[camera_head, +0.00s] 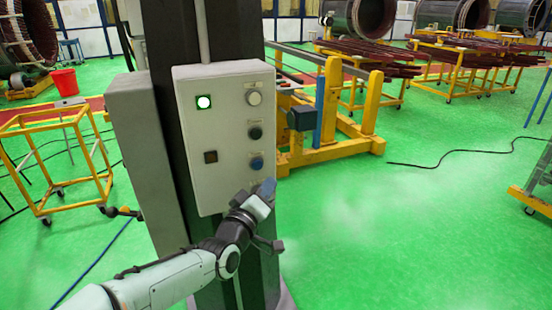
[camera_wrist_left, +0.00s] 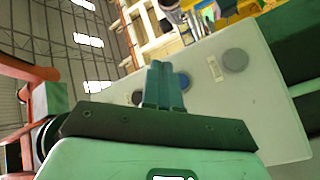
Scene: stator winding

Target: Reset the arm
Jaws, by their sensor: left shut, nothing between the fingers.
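My left gripper (camera_head: 266,188) is in front of the lower right part of a pale grey control box (camera_head: 228,185) on a dark column. Its fingers are closed together, with nothing seen between them; they also show in the left wrist view (camera_wrist_left: 164,84). The blue button is just above the fingertips in the head view. I cannot tell whether the fingers touch the box. My right gripper is not in view.
A dark column (camera_head: 168,30) carries the box. A yellow frame (camera_head: 330,110) stands behind on the right, and a yellow cart (camera_head: 50,120) stands on the left. A black cable (camera_head: 460,152) lies on the green floor. The floor at front right is clear.

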